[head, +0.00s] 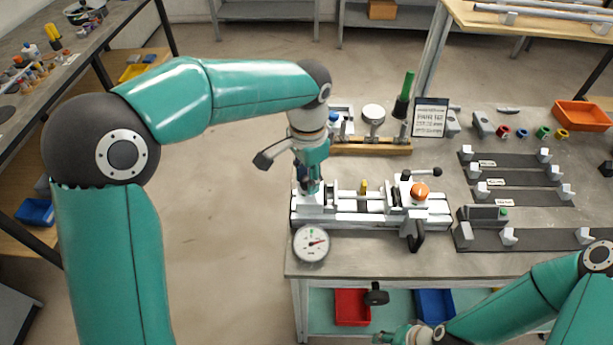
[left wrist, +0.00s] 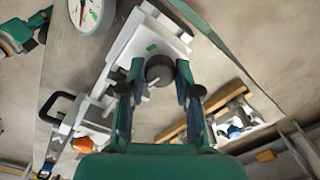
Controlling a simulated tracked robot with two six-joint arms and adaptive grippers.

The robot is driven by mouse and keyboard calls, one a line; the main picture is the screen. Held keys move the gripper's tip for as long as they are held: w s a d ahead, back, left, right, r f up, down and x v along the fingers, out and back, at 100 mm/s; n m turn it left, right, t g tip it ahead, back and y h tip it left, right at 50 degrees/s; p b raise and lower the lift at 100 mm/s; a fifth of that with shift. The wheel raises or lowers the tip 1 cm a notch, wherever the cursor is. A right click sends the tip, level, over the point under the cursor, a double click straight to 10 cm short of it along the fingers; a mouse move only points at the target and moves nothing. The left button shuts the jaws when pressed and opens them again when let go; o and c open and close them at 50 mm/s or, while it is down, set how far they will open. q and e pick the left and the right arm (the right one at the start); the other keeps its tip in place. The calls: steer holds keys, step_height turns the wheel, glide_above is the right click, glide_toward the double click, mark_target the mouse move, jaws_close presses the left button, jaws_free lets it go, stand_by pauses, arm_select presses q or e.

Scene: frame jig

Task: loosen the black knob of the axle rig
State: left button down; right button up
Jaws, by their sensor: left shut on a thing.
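The white axle rig (head: 375,216) sits along the near left edge of the bench. Its black knob (left wrist: 159,69) is at the rig's left end, and in the left wrist view it lies between my left fingers. My left gripper (head: 309,186) points down over that end and is shut on the knob. It also shows in the left wrist view (left wrist: 158,82). In the head view the gripper hides most of the knob. My right gripper (head: 388,338) is low at the bottom edge, away from the rig, partly cut off; its fingers are unclear.
A dial gauge (head: 311,244) stands at the rig's front left. An orange knob (head: 420,191) and a black clamp handle (head: 416,240) are at its right. A wooden rack (head: 370,149) is behind. Dark fixture strips (head: 510,178) lie to the right.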

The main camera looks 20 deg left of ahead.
arm_select(q)
steer(key=shift+n, duration=0.5)
steer(key=c, duration=0.8)
jaws_free()
step_height(320, 180, up, 12)
steer(key=shift+f, duration=0.1)
